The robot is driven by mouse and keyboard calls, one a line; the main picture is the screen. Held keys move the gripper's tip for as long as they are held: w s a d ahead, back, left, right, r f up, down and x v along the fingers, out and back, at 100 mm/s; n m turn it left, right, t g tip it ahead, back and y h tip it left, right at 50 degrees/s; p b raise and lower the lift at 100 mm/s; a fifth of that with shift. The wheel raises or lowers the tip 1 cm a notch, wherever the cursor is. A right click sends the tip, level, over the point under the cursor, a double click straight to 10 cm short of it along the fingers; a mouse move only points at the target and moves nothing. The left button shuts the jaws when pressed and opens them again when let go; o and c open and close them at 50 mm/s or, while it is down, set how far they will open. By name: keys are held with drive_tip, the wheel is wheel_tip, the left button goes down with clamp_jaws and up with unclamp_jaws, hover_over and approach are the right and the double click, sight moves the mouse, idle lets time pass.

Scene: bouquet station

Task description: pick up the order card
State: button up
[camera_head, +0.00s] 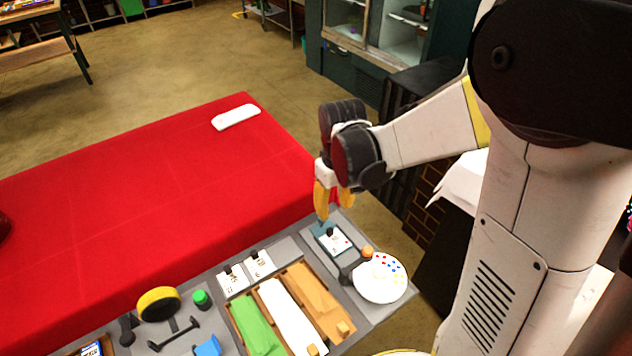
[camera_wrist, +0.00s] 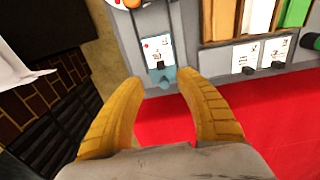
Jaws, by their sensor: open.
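A white card with small print and a red mark (camera_head: 335,242) lies on a blue-grey holder (camera_head: 323,232) at the far right end of the grey tray; I take it as the order card. The card also shows in the wrist view (camera_wrist: 157,48), with a dark clip near its lower edge. My gripper (camera_head: 329,203) is above the holder's far end, its yellow fingers pointing down. In the wrist view my gripper (camera_wrist: 160,82) is open and empty, and the holder's teal end appears between the fingertips. Whether the fingers touch it cannot be told.
Two other clipped cards (camera_head: 232,280) (camera_head: 259,265) lie beside compartments of green, white and orange sheets (camera_head: 287,312). A white round plate with coloured dots (camera_head: 380,278) is near the card. A red-covered table (camera_head: 150,190) holds a white object (camera_head: 236,117) and is mostly clear.

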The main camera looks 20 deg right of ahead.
sight(331, 230)
drive_tip(key=f, duration=0.2)
drive_tip(key=f+b, duration=0.1)
drive_tip(key=f, duration=0.1)
drive_tip(key=f+b, duration=0.1)
drive_tip(key=f, duration=0.1)
drive_tip(key=shift+w+f, duration=0.25)
drive_tip(key=shift+f, duration=0.05)
drive_tip(key=f+b, duration=0.2)
drive_tip(key=f, duration=0.3)
drive_tip(key=shift+w, duration=0.2)
drive_tip(key=shift+r, duration=0.1)
clamp_jaws()
